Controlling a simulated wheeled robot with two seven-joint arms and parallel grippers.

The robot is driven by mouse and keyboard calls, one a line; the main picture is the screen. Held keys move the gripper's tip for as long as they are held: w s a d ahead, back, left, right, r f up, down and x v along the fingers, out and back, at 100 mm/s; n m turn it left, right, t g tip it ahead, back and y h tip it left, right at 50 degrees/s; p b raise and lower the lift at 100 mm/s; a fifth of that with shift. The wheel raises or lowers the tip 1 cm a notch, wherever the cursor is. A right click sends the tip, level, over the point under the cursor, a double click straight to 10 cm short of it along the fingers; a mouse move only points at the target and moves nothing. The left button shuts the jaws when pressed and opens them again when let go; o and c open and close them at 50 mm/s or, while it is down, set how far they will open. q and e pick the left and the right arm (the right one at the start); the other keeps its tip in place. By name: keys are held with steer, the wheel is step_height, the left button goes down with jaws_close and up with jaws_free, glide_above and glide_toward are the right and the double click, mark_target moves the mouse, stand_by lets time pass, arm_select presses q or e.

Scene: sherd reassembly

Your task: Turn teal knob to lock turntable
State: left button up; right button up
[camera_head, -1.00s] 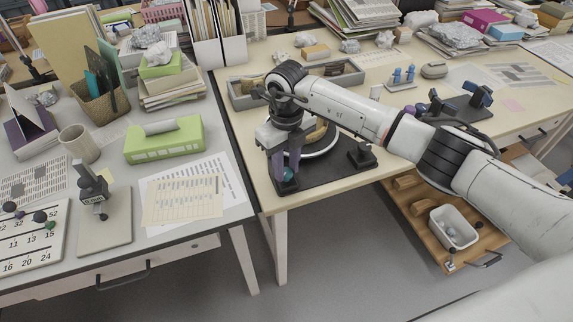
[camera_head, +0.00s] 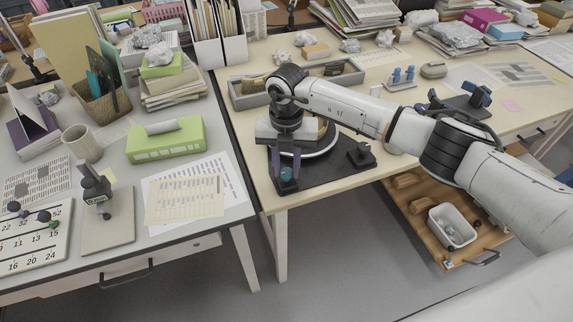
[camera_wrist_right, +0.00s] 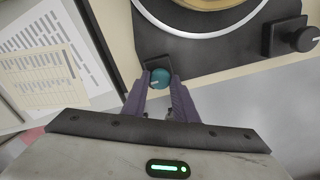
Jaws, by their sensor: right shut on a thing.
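The teal knob (camera_wrist_right: 160,77) sits at the near left corner of the dark turntable base (camera_wrist_right: 205,57). It also shows in the head view (camera_head: 286,173). My right gripper (camera_wrist_right: 162,84) points down over it, its two purple fingers shut on the knob from both sides. In the head view my right gripper (camera_head: 286,165) hides part of the turntable (camera_head: 322,148), whose pale rim shows behind it. A pot piece on the turntable is mostly hidden by my wrist. My left gripper is not in view.
A black knob on a block (camera_head: 361,154) stands at the base's right corner. A grey tray (camera_head: 250,97) lies behind the turntable. An open drawer (camera_head: 418,203) with a white bin (camera_head: 452,226) is at the right. Printed sheets (camera_head: 196,190) lie on the left desk.

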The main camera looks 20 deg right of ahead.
mark_target(286, 172)
stand_by(0.4)
steer(key=o, duration=1.1)
step_height(286, 172, up, 10)
steer(key=shift+r+b, duration=0.2)
steer(key=shift+b, duration=0.3)
